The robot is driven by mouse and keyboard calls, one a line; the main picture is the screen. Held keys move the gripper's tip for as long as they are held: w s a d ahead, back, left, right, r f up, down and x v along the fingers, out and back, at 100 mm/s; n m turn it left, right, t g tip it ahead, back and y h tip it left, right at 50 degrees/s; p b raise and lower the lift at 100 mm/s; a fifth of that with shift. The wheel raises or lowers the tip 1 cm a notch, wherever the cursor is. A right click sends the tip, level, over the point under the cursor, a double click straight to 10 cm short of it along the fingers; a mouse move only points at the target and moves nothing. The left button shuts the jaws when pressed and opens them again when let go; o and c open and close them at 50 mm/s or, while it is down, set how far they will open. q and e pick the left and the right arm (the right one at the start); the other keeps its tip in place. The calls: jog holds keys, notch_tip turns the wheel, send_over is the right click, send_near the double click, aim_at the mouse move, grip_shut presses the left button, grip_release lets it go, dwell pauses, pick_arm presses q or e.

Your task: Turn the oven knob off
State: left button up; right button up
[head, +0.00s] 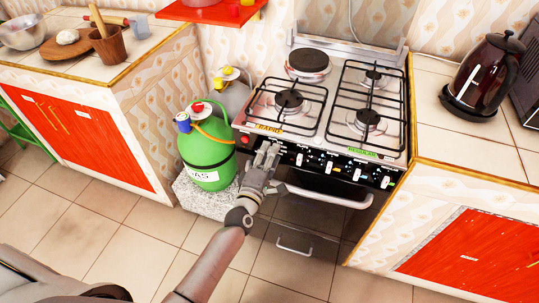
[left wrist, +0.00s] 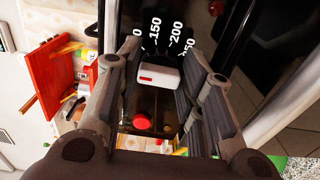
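The stove (head: 345,50) stands in the middle of the head view, with a black front panel bearing several white knobs, such as this one (head: 299,159). My left gripper (head: 268,150) is at the left part of that panel and covers some of it. In the left wrist view the gripper (left wrist: 163,52) is open, with a finger on each side of a white oven knob (left wrist: 160,76) with a red mark. A gap shows beside the knob. The numbers 150 and 200 show near it. My right gripper is not in view.
A red button (left wrist: 141,122) sits beside the knob. The oven handle (head: 335,199) runs below the panel. A green gas bottle (head: 207,155) stands left of the stove. A kettle (head: 488,75) stands on the right counter. The floor in front is clear.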

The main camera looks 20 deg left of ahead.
pick_arm(q)
jog(key=shift+o, duration=1.4)
jog(key=s, duration=1.2)
jog(key=shift+a, duration=0.25)
